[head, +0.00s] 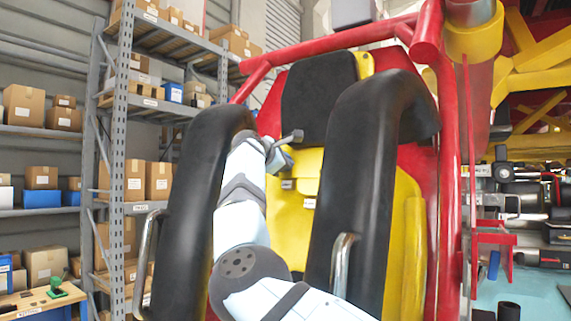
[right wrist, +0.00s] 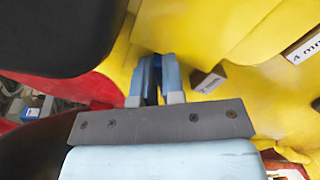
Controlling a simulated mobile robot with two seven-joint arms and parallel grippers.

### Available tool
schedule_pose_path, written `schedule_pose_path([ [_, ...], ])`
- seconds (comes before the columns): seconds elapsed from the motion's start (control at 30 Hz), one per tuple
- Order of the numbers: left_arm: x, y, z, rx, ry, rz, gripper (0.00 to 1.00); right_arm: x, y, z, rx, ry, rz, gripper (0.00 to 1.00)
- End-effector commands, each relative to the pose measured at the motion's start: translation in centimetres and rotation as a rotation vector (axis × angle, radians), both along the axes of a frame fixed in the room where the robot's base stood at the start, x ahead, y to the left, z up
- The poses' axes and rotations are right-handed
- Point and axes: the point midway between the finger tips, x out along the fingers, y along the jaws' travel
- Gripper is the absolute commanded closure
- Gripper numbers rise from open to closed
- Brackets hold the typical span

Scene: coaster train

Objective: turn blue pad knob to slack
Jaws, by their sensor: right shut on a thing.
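My right arm reaches up across the front of the coaster seat, and its right gripper (head: 281,160) is at the yellow seat back (head: 318,228), between the two black shoulder restraints. In the right wrist view the two light blue fingers of the right gripper (right wrist: 156,72) are close together against the yellow surface. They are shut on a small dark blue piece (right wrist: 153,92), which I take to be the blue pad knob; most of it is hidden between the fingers. Its pointer or setting cannot be read. My left gripper is not in view.
Black restraints stand left (head: 196,190) and right (head: 365,170) of the arm, with metal handles. A labelled small block (right wrist: 208,79) sits just right of the fingers. Red frame tubes (head: 325,45) surround the seat. Shelves with boxes (head: 42,177) stand at the left.

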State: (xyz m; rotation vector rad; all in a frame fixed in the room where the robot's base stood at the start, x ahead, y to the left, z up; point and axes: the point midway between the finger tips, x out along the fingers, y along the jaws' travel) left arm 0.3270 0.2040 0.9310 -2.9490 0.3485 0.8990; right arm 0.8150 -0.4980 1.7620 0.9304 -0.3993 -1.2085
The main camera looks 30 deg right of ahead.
Motion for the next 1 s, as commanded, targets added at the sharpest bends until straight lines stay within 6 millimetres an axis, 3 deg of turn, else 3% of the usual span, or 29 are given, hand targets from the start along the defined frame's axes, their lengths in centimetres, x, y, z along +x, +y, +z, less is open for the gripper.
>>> schedule_pose_path([
  [0.6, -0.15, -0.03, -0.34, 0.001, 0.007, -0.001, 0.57, 0.42, 0.03, 0.36, -0.179, 0.433, 0.108, 1.00],
  [1.0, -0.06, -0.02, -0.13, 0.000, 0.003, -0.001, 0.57, 0.58, 0.12, 0.48, -0.240, 0.576, 0.144, 1.00],
])
